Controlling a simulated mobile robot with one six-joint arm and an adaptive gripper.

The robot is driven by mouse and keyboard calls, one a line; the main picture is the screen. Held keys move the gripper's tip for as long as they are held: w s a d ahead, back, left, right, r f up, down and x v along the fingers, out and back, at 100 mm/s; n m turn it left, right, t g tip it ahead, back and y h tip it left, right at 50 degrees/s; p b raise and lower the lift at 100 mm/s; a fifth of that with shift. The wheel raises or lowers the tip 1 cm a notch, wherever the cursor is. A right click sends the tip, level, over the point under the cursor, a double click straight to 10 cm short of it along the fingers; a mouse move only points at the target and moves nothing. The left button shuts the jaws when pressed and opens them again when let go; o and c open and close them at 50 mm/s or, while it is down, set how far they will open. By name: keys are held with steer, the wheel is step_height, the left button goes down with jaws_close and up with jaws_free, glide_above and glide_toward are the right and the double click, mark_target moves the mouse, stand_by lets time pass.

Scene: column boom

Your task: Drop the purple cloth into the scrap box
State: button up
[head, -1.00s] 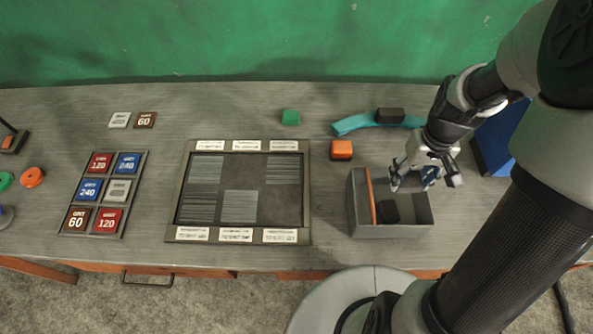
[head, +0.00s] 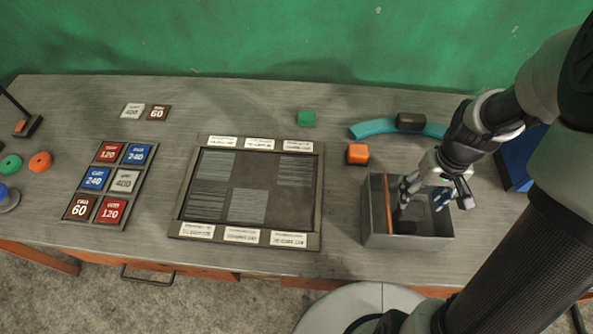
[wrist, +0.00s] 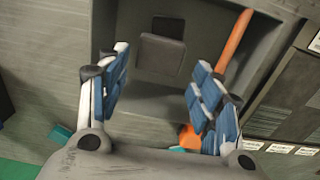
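No purple cloth shows in either view. A grey open box (head: 375,238), perhaps the scrap box, stands at the front right of the bench. My gripper (head: 421,197) is over this box, with its fingers inside the rim outline. In the wrist view my gripper (wrist: 161,75) has its blue-padded fingers well apart, with nothing between them. In the box lie dark pieces, one a dark grey block (wrist: 160,52), and an orange strip (wrist: 233,40) stands along one side.
A teal curved piece (head: 370,129) with a dark block (head: 410,121) lies behind the box. A framed panel (head: 316,215) lies left.

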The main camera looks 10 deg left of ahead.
steer(key=shift+o, duration=1.2)
step_height(320, 180, up, 12)
steer(key=s+a+r+t, duration=0.2)
steer(key=s+a+r, duration=0.2)
steer(key=s+a, duration=0.1)
steer(key=s+a+r+t, duration=0.2)
steer(key=s+a+r, duration=0.2)
steer(key=s, duration=0.4)
steer(key=shift+s+a+r+t, duration=0.25)
steer(key=shift+a+r+t, duration=0.05)
steer(key=shift+a, duration=0.6)
stand_by(0.8)
